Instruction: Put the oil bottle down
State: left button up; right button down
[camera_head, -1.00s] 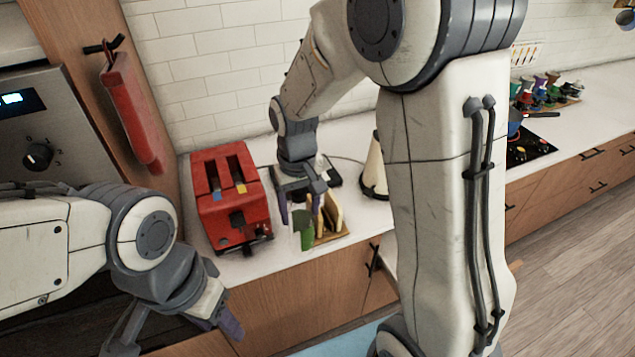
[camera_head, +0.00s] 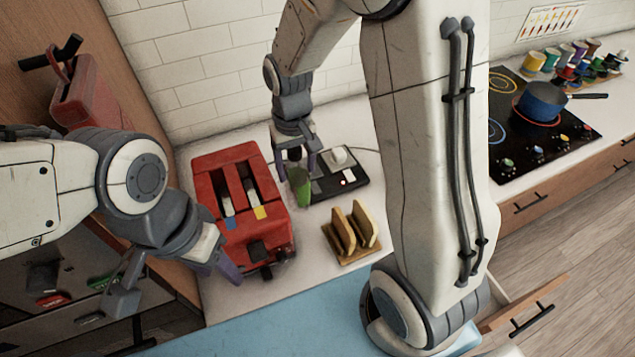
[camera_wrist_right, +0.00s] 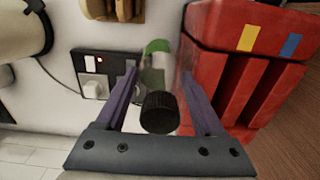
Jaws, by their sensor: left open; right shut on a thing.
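The oil bottle, green with a black cap, shows in the head view (camera_head: 300,187) and in the wrist view (camera_wrist_right: 154,72). My right gripper (camera_head: 297,166) is shut on it, with a finger on each side of the bottle in the wrist view (camera_wrist_right: 162,95). The bottle is over the white counter (camera_head: 312,228), between the red toaster and a black device. I cannot tell whether its base touches the counter. My left gripper (camera_head: 178,284) is open and empty, low in front of the toaster's left side.
The red toaster (camera_head: 262,226) stands close left of the bottle. The black device with a white knob (camera_head: 350,182) is close right. A wooden rack with bread slices (camera_head: 360,252) stands nearer the front edge. A blue pot (camera_head: 541,102) is on the hob at right.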

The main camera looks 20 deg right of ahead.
aim_at(299, 190)
notch_tip(299, 190, down, 4)
jog(key=shift+d+r+p, duration=0.15)
jog(key=shift+r+p, duration=0.1)
jog(key=shift+p, duration=0.05)
notch_tip(299, 190, down, 3)
jog(key=shift+f+p, duration=0.1)
jog(key=shift+p, duration=0.35)
jog(key=shift+f, duration=0.55)
jog(key=shift+f, duration=0.15)
jog(key=shift+c, duration=1.4)
grip_release()
jog(key=shift+s, duration=0.1)
